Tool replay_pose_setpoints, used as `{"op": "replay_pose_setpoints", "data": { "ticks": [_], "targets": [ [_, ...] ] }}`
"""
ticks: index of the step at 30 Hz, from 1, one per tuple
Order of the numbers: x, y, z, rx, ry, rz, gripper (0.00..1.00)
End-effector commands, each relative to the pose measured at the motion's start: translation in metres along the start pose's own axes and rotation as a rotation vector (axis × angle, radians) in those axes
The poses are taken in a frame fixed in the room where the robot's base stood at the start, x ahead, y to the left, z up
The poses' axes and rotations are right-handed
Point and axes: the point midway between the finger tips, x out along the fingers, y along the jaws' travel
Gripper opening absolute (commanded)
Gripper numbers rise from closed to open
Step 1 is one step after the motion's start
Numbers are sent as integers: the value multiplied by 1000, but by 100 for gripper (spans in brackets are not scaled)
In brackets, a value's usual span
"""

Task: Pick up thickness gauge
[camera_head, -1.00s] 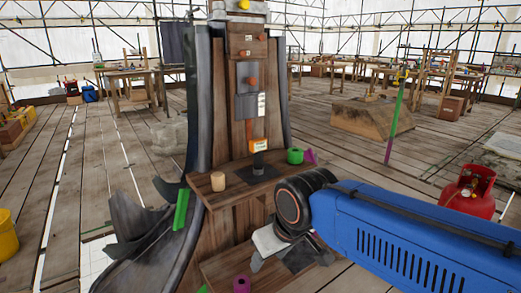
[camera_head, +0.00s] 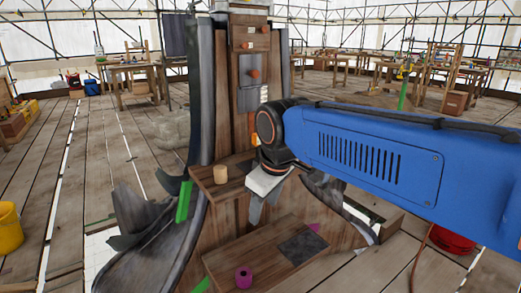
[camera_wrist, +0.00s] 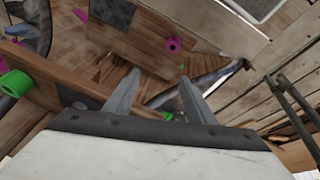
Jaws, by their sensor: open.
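An orange box-like item with a pale face (camera_head: 253,139), possibly the thickness gauge, stands low on the wooden spire. My arm hides most of it in the head view, and I cannot make it out in the wrist view. My gripper (camera_head: 257,205) hangs in front of the upper wooden ledge (camera_head: 222,192), above the lower step. In the wrist view my gripper (camera_wrist: 158,78) has its two grey fingers apart, with nothing between them.
A tan cylinder (camera_head: 221,174) stands on the upper ledge. A magenta spool (camera_head: 243,277) sits on the lower step (camera_head: 230,262). A green ring (camera_wrist: 15,83) is left in the wrist view. Dark curved metal sheets (camera_head: 150,235) flank the spire. Open floor lies left.

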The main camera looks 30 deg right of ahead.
Motion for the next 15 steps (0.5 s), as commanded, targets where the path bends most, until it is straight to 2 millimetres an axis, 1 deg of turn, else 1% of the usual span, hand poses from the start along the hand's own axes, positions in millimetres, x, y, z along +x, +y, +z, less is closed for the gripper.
{"op": "replay_pose_setpoints", "data": {
  "ticks": [1,6,11,15],
  "targets": [
    [-9,12,-16,-60,-17,1,50],
    [-36,48,-61,-288,-78,-7,50],
    [-57,83,-101,-500,-133,-28,50],
    [-71,115,-134,-683,-179,-58,50]
  ]
}}
